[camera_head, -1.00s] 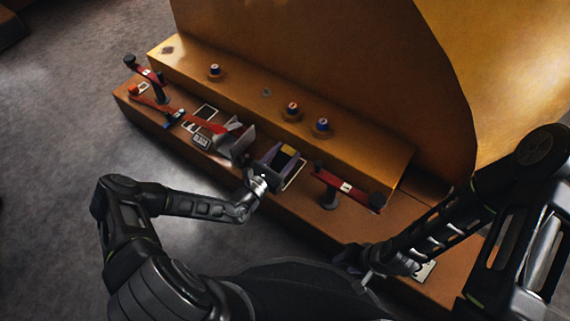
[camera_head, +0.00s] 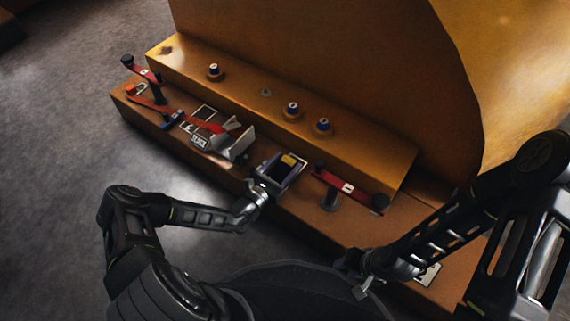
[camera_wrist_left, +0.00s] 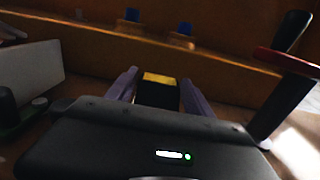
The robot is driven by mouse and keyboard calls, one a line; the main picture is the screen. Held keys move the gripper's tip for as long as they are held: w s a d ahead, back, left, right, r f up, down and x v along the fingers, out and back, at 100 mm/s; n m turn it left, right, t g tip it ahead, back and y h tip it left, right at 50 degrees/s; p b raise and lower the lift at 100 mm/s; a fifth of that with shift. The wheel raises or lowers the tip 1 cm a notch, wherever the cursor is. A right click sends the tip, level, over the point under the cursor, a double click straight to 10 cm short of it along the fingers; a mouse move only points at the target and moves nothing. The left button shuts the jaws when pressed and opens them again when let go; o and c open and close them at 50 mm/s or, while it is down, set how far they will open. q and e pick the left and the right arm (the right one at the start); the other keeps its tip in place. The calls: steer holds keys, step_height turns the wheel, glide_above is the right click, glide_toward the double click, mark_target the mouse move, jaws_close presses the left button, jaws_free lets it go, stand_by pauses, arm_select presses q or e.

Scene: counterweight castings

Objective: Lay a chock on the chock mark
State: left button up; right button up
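A black block with a yellow patch on top, which I take for the chock (camera_head: 286,163), is between the purple fingers of my left gripper (camera_head: 279,174), low over the orange ledge. In the left wrist view the chock (camera_wrist_left: 158,92) fills the space between the fingers, with no clear gap on either side. Its underside is hidden, so I cannot tell whether it touches the ledge. A white outline, perhaps the chock mark (camera_head: 299,171), shows partly beside the gripper. My right gripper (camera_head: 364,288) is low at the right, small and dark; its fingers are unclear.
A red-armed clamp (camera_head: 345,187) stands just right of the left gripper. A grey angled plate (camera_head: 238,146) stands just left of it. Another red clamp (camera_head: 147,72) stands at the far left. Several blue-topped studs (camera_head: 292,109) line the upper step (camera_head: 350,140) behind.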

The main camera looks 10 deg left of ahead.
arm_select(q)
steer(key=shift+o, duration=1.2)
steer(key=shift+r, duration=0.25)
steer(key=p+v, duration=0.4)
steer(key=v, duration=0.8)
steer(key=shift+f, duration=0.15)
steer(key=shift+c, duration=0.3)
